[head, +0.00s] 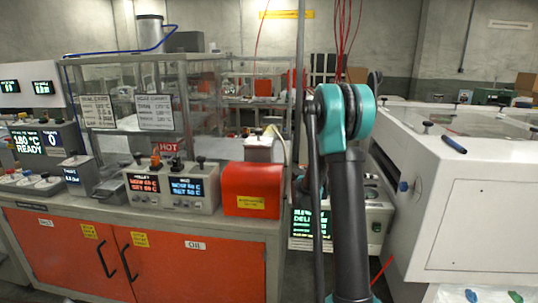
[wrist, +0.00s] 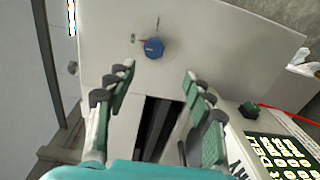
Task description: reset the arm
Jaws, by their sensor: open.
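My gripper (wrist: 157,76) shows in the wrist view with its green and grey fingers spread apart. Nothing is between them. Beyond the fingertips is a pale machine panel with a blue knob (wrist: 154,47) on it; I cannot tell how far off it is. In the head view my arm, with its teal joint and dark links, stands upright right of the middle. My gripper cannot be made out there.
A white machine (head: 480,215) stands close to the right of my arm. A control box with a green-text display (head: 311,224) is behind it. At left is an orange-fronted bench (head: 205,268) with a red box (head: 251,190) and a glass enclosure (head: 215,95).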

